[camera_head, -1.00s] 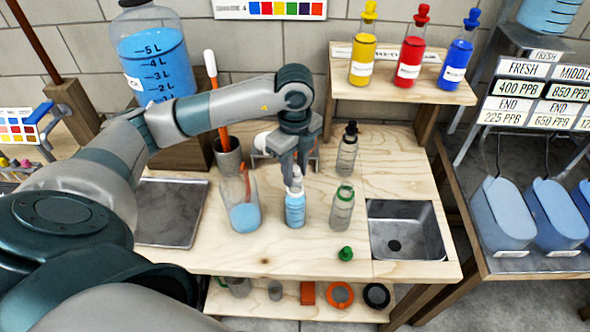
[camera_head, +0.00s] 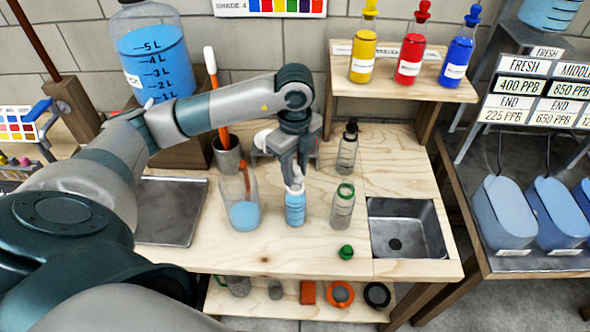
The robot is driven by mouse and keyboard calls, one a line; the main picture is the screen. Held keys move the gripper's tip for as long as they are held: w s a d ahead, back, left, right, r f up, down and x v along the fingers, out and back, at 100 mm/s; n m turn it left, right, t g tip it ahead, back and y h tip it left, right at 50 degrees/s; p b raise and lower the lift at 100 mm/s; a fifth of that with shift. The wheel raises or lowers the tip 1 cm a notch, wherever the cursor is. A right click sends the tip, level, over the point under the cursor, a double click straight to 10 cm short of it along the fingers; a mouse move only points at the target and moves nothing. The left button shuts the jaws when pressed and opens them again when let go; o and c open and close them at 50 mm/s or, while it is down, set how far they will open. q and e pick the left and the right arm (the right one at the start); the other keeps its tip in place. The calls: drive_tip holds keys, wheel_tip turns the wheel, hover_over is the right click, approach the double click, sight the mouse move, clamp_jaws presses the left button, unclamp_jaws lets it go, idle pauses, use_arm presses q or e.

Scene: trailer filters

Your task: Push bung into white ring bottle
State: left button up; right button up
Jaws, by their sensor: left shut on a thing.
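The white ring bottle (camera_head: 295,211) stands upright on the wooden bench, with light-blue liquid inside. My left gripper (camera_head: 295,179) is right over its mouth, pointing down, its fingers shut on a small pale bung. The bung is mostly hidden by the fingers, and I cannot tell how deep it sits in the neck. My right gripper is not in view.
A green-ring bottle (camera_head: 342,207) stands close on the right, with a green bung (camera_head: 346,251) in front of it. A black-topped bottle (camera_head: 348,147) stands behind. A jug of blue liquid (camera_head: 244,214) is close on the left. A sink (camera_head: 407,229) is at right.

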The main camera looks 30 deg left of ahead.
use_arm(q)
drive_tip(key=shift+s+d+f+b, duration=0.15)
drive_tip(key=shift+s+f+b, duration=0.25)
drive_tip(key=shift+f, duration=0.2)
drive_tip(key=shift+w+f, duration=0.15)
drive_tip(key=shift+w, duration=0.2)
drive_tip(key=shift+a, duration=0.2)
drive_tip(key=shift+w, duration=0.1)
drive_tip(key=shift+r, duration=0.35)
idle(0.5)
drive_tip(key=o, duration=1.1)
drive_tip(key=shift+o, duration=0.6)
